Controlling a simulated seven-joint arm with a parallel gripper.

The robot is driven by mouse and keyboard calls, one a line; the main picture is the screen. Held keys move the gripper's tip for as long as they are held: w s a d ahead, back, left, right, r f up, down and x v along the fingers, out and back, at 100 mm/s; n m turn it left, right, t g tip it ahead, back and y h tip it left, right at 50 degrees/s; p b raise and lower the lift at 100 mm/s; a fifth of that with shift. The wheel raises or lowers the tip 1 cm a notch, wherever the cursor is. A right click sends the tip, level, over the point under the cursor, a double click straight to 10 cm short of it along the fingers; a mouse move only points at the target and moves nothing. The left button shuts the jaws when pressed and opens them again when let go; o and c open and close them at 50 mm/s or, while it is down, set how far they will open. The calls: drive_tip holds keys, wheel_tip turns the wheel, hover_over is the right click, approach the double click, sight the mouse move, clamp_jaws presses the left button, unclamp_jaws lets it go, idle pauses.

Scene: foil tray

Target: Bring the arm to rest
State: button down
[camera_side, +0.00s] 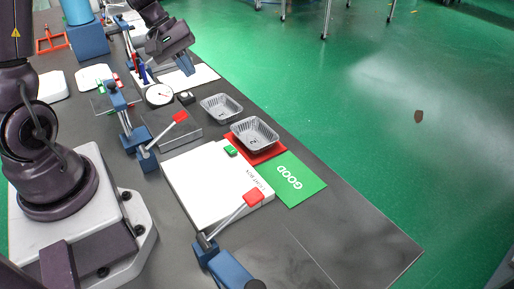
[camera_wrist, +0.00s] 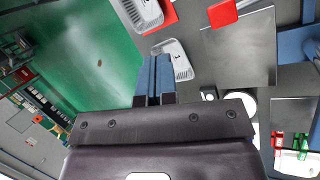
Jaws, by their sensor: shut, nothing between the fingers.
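My gripper (camera_side: 187,68) hangs over the far part of the table in the side view, away from both foil trays. In the wrist view its two blue fingers (camera_wrist: 154,72) lie together with nothing between them. One foil tray (camera_side: 221,108) sits on the bare grey table; it also shows in the wrist view (camera_wrist: 177,60), just right of the fingers. The other foil tray (camera_side: 254,134) rests on a red card (camera_side: 266,157), which is mostly covered; this tray also shows at the top of the wrist view (camera_wrist: 143,13).
A green GOOD card (camera_side: 292,181) adjoins a white light box (camera_side: 200,187). Red paddles (camera_side: 180,117) on blue stands rise over the light box and a grey metal plate (camera_side: 187,138). A dial gauge (camera_side: 159,95) stands nearer my gripper. The table's front right corner is clear.

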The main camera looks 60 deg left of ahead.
drive_tip(key=s+d+r+m+t+y, duration=0.1)
drive_tip(key=s+d+r+m+y, duration=0.2)
drive_tip(key=s+d+r+m, duration=0.8)
drive_tip(key=d+r+m, duration=0.2)
drive_tip(key=d+r, duration=0.1)
drive_tip(key=d, duration=0.2)
drive_tip(key=shift+s+m+t+y, duration=0.4)
